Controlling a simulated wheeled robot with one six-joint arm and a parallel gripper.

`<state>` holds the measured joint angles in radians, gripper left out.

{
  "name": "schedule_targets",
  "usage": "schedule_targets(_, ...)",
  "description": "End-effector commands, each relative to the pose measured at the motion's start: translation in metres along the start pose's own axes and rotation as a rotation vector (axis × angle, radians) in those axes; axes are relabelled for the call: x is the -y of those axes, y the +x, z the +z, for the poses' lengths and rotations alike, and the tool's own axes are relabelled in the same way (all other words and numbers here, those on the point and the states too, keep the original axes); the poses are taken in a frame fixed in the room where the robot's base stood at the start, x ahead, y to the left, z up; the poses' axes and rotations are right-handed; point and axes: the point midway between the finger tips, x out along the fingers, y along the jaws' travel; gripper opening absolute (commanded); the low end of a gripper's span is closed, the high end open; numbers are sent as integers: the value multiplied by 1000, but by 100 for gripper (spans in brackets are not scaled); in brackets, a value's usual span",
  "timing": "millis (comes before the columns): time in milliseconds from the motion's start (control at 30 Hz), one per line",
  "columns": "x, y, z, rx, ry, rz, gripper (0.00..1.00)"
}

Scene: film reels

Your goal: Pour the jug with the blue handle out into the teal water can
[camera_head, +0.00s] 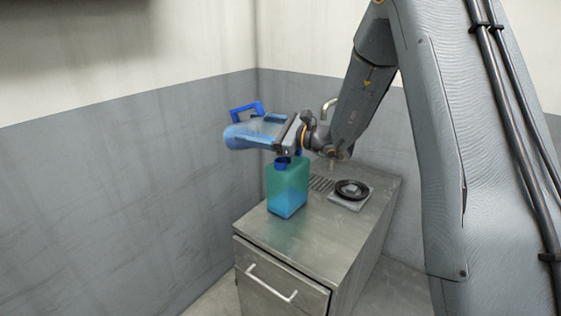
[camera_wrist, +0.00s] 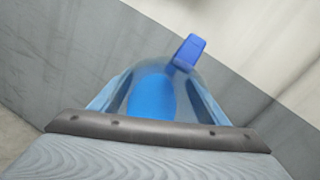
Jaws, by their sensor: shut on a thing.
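The jug (camera_head: 249,134) is clear with blue liquid in it and a blue handle (camera_head: 245,112). It is tipped nearly on its side above the can, with its handle up and its base toward the left. In the wrist view the jug (camera_wrist: 152,95) fills the middle, its handle (camera_wrist: 188,53) at the upper right. My gripper (camera_head: 287,134) is shut on the jug. The teal water can (camera_head: 287,186) stands upright on the cabinet top, right under the gripper. Its blue neck (camera_head: 283,162) is close below the jug; the jug's mouth and any stream are hard to make out.
The metal cabinet (camera_head: 330,240) has a drawer with a bar handle (camera_head: 271,284) in front. A black round reel-like part on a square plate (camera_head: 347,201) lies right of the can. A tap (camera_head: 328,106) stands behind. Grey walls close in the left and back.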

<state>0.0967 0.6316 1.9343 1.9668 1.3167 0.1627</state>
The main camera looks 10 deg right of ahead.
Motion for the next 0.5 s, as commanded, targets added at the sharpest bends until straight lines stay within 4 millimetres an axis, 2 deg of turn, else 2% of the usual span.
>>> schedule_targets(500, 2, -4, 7, 74, -13, -28, 34)
